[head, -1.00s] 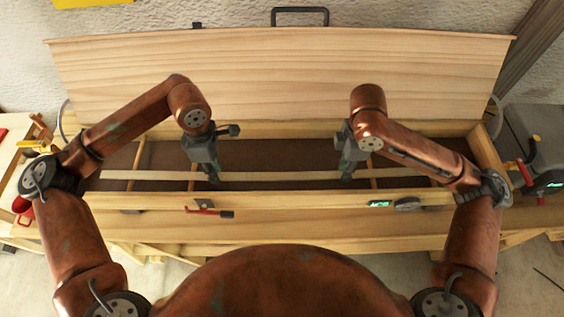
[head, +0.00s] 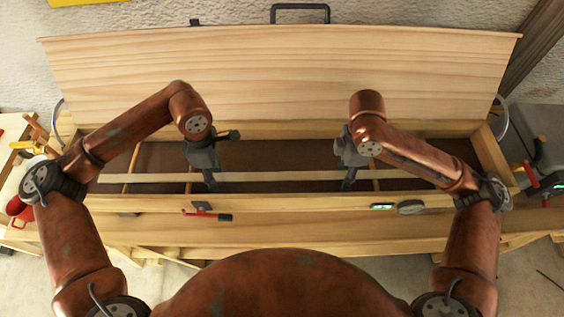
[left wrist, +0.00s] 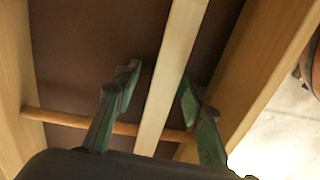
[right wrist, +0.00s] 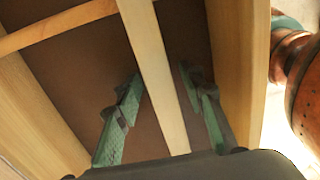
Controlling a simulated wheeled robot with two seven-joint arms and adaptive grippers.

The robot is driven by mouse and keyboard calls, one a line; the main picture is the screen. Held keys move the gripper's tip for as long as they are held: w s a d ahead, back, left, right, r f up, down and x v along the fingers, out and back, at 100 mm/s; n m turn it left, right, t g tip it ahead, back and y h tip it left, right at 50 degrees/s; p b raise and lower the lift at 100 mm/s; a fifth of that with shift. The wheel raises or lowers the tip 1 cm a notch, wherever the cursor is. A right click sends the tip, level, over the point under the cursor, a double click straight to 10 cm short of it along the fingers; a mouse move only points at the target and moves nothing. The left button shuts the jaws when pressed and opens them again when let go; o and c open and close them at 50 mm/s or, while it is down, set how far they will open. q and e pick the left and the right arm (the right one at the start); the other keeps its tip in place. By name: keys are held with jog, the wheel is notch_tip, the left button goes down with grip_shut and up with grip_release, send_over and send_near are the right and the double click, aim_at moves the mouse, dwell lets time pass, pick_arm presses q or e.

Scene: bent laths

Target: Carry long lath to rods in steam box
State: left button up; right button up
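The long lath (head: 275,177) is a pale, thin strip lying lengthwise inside the open wooden steam box (head: 300,203). It crosses above the wooden rods, such as the left rod (head: 190,176) and the right rod (head: 375,173). My left gripper (head: 211,186) is down in the box. In the left wrist view, its open fingers stand either side of the lath (left wrist: 172,75) with gaps, near a rod (left wrist: 70,118). My right gripper (head: 348,185) is likewise open around the lath (right wrist: 152,65), fingers apart from it. Whether the lath touches the rods is hard to tell.
The box's raised lid (head: 280,75) stands behind with a black handle (head: 300,10). The front wall carries a red-handled latch (head: 205,213) and a small display (head: 381,206). A side table with a red mug (head: 15,206) is at left; a grey unit (head: 540,125) stands at right.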

jog(key=shift+r, duration=0.15)
pick_arm(q)
notch_tip(320, 180, up, 12)
jog(key=shift+w, duration=0.45)
pick_arm(e)
notch_tip(320, 180, up, 12)
jog(key=w, duration=0.1)
dwell(0.7)
